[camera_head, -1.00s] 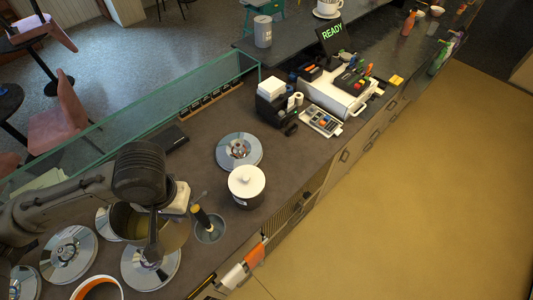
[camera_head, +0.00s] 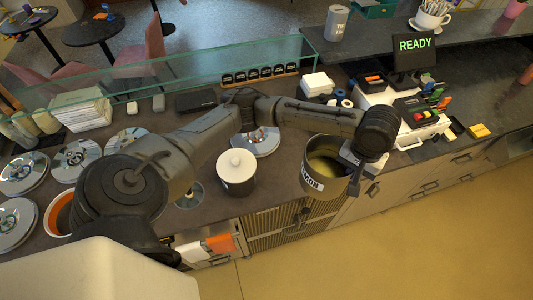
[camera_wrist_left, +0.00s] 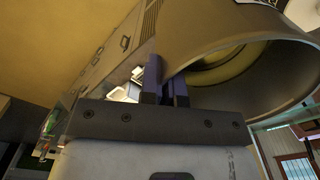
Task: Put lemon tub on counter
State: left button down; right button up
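In the left wrist view, the fingers (camera_wrist_left: 166,85) pinch the tub's wall (camera_wrist_left: 262,85) near the rim. The tub appears held up; I cannot tell its exact height over the counter (camera_head: 275,184). My right gripper is not in view.
A round metal lid (camera_head: 262,143) lies behind, partly under my arm. A glass guard (camera_head: 190,75) runs along the back. Several lidded wells (camera_head: 75,159) are at left.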

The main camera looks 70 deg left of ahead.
aim_at(330, 164)
pick_arm(q)
jog(key=a+f+n+b, duration=0.2)
jog(key=a+f, duration=0.1)
jog(key=f, duration=0.1)
jog(key=w+a+f+n+b, duration=0.1)
jog(key=a+f+n+b, duration=0.1)
jog(key=a+f, duration=0.2)
jog(key=w+a+f+n+b, duration=0.1)
jog(key=a+f+n+b, duration=0.1)
jog(key=f, duration=0.4)
jog(key=shift+w+a+f, duration=0.15)
jog(key=shift+w+a, duration=0.05)
jog(key=shift+a, duration=0.6)
jog(key=a+f+p, duration=0.1)
jog(key=a+f, duration=1)
jog(key=shift+a, duration=0.35)
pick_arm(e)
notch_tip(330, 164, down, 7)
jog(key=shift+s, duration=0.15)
pick_arm(q)
jog(key=shift+w+f, duration=0.1)
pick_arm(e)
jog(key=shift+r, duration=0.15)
pick_arm(q)
jog(key=c, duration=1.3)
grip_release()
jog(key=shift+f, duration=0.1)
jog(key=shift+c, duration=0.2)
